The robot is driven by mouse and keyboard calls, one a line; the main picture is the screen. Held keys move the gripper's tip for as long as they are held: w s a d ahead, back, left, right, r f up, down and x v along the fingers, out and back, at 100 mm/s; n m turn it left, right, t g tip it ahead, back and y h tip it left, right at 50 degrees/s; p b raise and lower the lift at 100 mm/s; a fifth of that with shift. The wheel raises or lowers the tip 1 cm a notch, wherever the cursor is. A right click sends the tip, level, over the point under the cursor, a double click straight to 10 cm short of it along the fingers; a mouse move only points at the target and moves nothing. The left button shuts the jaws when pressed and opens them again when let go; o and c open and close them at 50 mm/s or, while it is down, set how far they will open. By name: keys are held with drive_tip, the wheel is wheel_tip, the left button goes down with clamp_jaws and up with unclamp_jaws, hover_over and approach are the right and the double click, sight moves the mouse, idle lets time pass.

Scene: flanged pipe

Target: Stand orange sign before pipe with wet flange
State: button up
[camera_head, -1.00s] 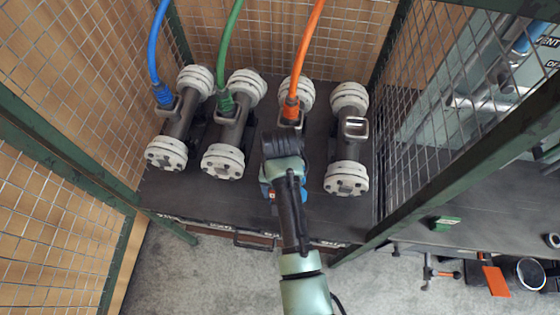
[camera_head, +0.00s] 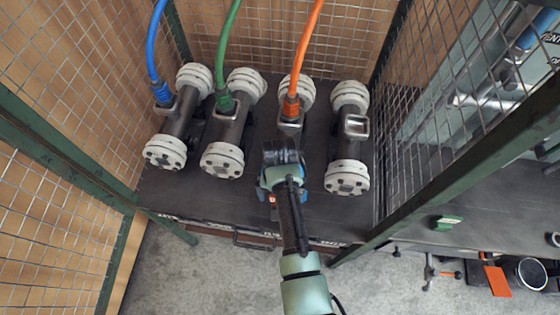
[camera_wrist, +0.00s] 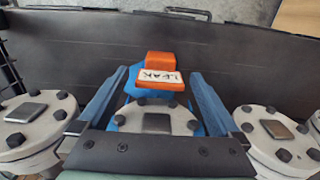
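The orange sign (camera_wrist: 163,66) with a white "LEAK" label sits between the blue fingers of my gripper (camera_wrist: 159,74), in front of a pipe's near flange (camera_wrist: 155,119) in the wrist view. Gaps show on both sides of the sign, so the gripper looks open. A blue patch (camera_wrist: 130,104) lies around this flange; I cannot tell whether it is liquid. In the head view my gripper (camera_head: 272,196) is low before the third pipe from the left (camera_head: 291,118), which has an orange hose. My wrist hides that pipe's near flange and most of the sign.
The blue-hose pipe (camera_head: 180,118) and green-hose pipe (camera_head: 231,126) stand to the left, a pipe without a hose (camera_head: 349,147) to the right. Mesh walls (camera_head: 70,90) close both sides. The dark bench top (camera_head: 190,200) is clear at its front left.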

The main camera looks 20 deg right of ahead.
wheel_tip(320, 180, up, 12)
drive_tip(key=p, duration=0.2)
drive_tip(key=shift+r, duration=0.15)
idle(0.7)
